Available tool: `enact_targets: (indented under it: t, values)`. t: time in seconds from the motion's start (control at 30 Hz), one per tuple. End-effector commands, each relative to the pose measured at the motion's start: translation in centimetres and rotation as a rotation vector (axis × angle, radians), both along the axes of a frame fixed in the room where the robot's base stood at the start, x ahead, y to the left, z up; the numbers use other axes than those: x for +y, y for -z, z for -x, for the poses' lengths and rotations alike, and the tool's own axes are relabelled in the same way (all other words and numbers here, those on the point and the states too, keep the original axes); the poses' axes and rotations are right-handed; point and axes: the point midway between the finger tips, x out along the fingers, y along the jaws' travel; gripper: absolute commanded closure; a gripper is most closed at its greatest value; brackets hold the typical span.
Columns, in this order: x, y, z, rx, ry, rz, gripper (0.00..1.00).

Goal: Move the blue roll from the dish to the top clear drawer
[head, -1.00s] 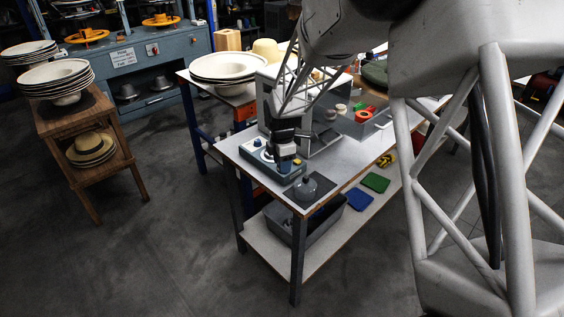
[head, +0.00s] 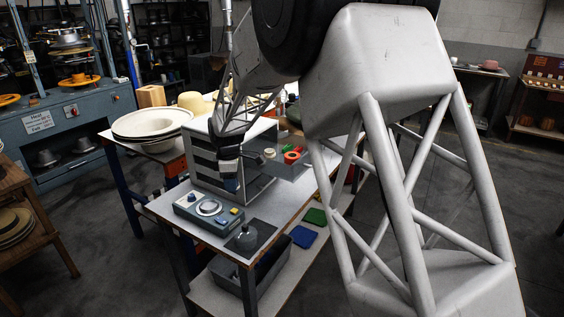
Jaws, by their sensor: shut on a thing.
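My gripper (head: 229,178) is shut on a small dark blue piece, likely the blue roll (head: 231,185), which is mostly hidden by the fingers. It hangs above the bench, beside the grey drawer cabinet (head: 202,150) and a little above the blue-grey device. The silver round dish (head: 208,207) on that device looks empty. A clear drawer (head: 292,171) stands pulled out on the cabinet's right side. It holds red, green and pale rolls (head: 291,156).
The blue-grey device (head: 185,206) has knobs and buttons. A dark mat (head: 262,229) with a grey weight-like object (head: 246,238) lies at the bench's front corner. A stack of hat brims (head: 152,122) stands behind left. Green and blue pads lie on the lower shelf.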

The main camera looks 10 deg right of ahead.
Motion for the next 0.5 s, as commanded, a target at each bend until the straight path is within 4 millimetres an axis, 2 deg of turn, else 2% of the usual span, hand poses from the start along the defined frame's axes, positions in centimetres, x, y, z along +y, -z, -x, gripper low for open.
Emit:
enact_targets:
  t: [0.3, 0.5]
  values:
    - [-5.0, -5.9, -4.5, 0.009, 0.406, 0.009, 0.80]
    - [-7.9, -8.6, -6.2, 0.014, 0.624, 0.014, 0.80]
